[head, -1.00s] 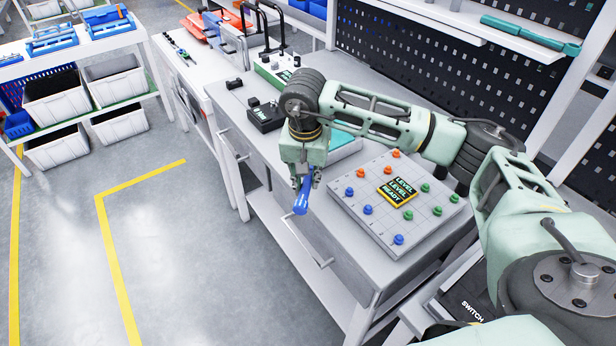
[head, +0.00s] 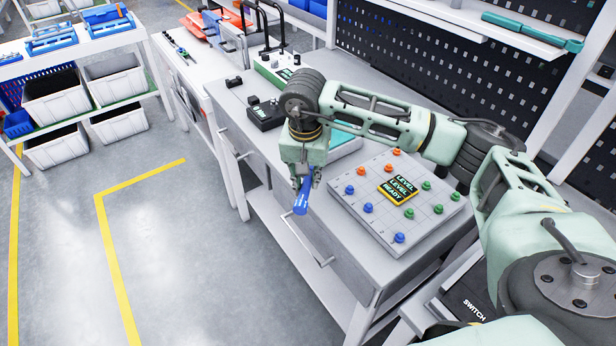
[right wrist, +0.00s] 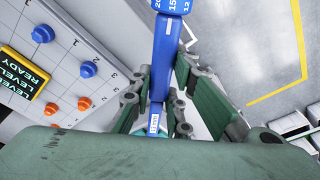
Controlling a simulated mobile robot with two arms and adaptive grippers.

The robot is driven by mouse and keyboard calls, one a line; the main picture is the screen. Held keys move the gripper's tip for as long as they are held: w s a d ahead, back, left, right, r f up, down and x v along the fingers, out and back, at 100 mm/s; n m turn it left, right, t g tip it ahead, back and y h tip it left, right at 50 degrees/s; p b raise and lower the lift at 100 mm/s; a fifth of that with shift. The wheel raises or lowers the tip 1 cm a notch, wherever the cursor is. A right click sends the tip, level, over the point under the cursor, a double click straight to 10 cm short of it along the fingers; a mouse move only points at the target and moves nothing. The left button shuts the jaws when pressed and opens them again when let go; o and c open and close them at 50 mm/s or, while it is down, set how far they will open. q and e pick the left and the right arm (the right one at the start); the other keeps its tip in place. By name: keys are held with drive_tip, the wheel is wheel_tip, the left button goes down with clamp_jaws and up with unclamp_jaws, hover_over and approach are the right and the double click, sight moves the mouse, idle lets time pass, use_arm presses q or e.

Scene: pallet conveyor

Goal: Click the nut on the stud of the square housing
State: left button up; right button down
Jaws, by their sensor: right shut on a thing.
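The square grey housing (head: 385,217) lies on the workbench, with short coloured nut-like pieces standing on its gridded top. Blue ones (head: 367,208), orange ones (head: 361,171) and green ones (head: 426,185) surround a dark display reading LEVEL, LEVEL, READY. My right gripper (head: 304,182) is shut on a blue tool (head: 301,203) and holds it left of the housing, by the bench's front edge, apart from the pieces. In the right wrist view the tool (right wrist: 166,48) runs up between the fingers and has white numbers on its wide end. My left gripper is out of view.
A black box (head: 266,114) and a green-based panel stand farther back on the workbench (head: 262,155). A black perforated wall with a shelf rises behind. A shelf rack with white bins (head: 57,95) stands at the left. The marked floor between is clear.

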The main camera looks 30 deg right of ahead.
drive_tip(key=shift+w+a+m+b, duration=0.35)
drive_tip(key=shift+w+a+m, duration=0.4)
drive_tip(key=shift+m, duration=0.15)
idle(1.4)
drive_tip(key=shift+s+d, duration=0.2)
drive_tip(key=shift+r, duration=0.1)
idle(0.5)
drive_tip(key=shift+r+p, duration=1.15)
drive_tip(key=shift+r, duration=1.25)
drive_tip(key=shift+s+f, duration=0.1)
